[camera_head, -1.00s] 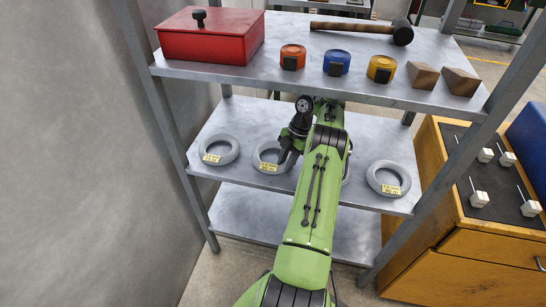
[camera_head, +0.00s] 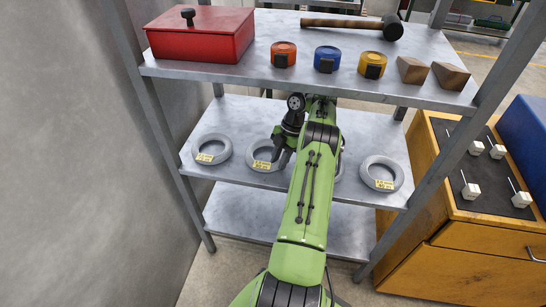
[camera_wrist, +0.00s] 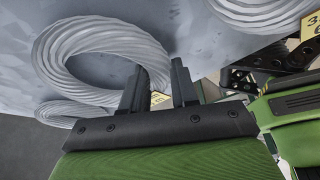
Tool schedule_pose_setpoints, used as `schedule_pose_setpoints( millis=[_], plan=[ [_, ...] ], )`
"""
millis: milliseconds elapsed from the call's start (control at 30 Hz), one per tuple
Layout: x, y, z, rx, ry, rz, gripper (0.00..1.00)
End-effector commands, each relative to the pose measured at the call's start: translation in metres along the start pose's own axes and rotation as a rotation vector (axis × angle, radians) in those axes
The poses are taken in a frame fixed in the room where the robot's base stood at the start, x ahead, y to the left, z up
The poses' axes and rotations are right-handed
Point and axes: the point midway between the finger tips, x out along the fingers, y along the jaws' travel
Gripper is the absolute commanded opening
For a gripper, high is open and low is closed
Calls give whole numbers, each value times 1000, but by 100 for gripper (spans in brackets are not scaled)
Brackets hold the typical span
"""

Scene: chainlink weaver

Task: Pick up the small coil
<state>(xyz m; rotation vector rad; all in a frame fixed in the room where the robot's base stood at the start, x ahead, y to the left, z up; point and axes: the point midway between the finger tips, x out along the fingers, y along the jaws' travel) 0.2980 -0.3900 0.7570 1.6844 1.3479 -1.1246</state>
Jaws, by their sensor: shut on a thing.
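Several grey wound coils with yellow labels lie in a row on the middle shelf. My gripper (camera_head: 282,155) is at the right side of the second coil from the left (camera_head: 254,156), in the head view. In the wrist view my gripper (camera_wrist: 158,86) has one finger on each side of the rim of this coil (camera_wrist: 72,42), shut on it. A yellow label shows between the fingers. I cannot tell whether the coil is clear of the shelf. The leftmost coil (camera_head: 211,160) and the rightmost coil (camera_head: 381,159) lie flat. Another coil is mostly hidden behind my arm.
The upper shelf (camera_head: 300,83) is close above my arm. It holds a red box (camera_head: 195,43), orange, blue and yellow round tapes, a hammer (camera_head: 350,23) and two wooden wedges. Shelf posts stand at both sides. A wooden cabinet (camera_head: 480,225) is on the right.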

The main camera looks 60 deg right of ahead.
Motion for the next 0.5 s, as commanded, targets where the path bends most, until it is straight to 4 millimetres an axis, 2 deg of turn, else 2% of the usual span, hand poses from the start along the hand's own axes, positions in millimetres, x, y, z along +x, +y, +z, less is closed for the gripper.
schedule_pose_setpoints(
  millis=[433,500],
  plan=[
    [-38,1,-15,-3,-3,4,0],
    [-37,-7,-8,2,-3,3,0]
  ],
)
